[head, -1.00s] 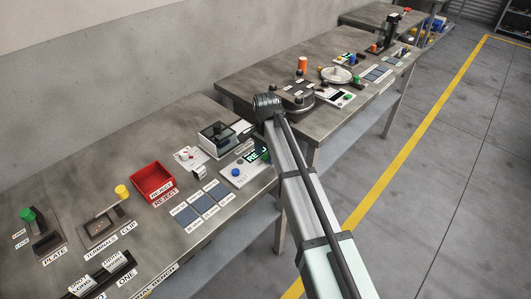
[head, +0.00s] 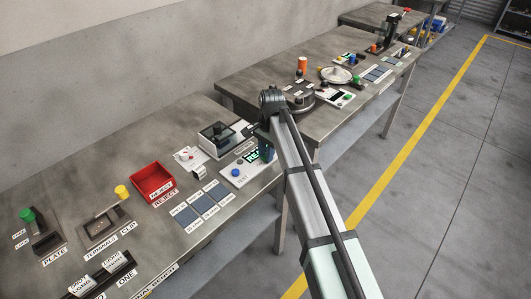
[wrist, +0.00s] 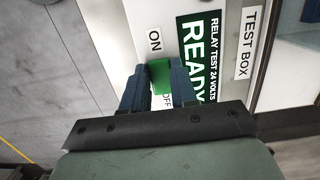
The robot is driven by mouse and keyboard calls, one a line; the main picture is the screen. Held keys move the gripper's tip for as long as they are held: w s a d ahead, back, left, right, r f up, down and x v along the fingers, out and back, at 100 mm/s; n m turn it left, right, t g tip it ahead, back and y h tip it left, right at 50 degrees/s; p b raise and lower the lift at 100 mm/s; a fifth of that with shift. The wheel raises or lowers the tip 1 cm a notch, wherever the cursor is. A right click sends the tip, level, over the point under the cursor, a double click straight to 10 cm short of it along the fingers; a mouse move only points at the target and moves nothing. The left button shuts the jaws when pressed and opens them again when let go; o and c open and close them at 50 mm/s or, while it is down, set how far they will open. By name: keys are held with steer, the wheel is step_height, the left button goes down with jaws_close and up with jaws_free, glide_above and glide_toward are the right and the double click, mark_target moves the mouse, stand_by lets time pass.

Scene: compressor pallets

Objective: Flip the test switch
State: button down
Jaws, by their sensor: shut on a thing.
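The ON label (wrist: 154,41) shows clear of the lever. The OFF label (wrist: 167,101) is partly covered on the gripper's side. The display (wrist: 198,60) reads READY under "RELAY TEST 24 VOLTS". In the head view the test box (head: 231,178) is at the bench's right end, with my gripper (head: 266,151) over its right side; the lever is hidden there.
A blue button (head: 236,172) is on the box's left part. Blue-grey pads (head: 203,205) and a red reject bin (head: 153,181) lie to the left. A second bench (head: 337,50) with a round fixture stands beyond a gap.

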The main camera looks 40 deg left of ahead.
steer(key=c, duration=0.9)
jaws_free()
steer(key=r, duration=0.4)
steer(key=w+r, duration=0.1)
steer(key=r, duration=0.8)
steer(key=shift+w+r, duration=0.35)
steer(key=shift+w, duration=0.05)
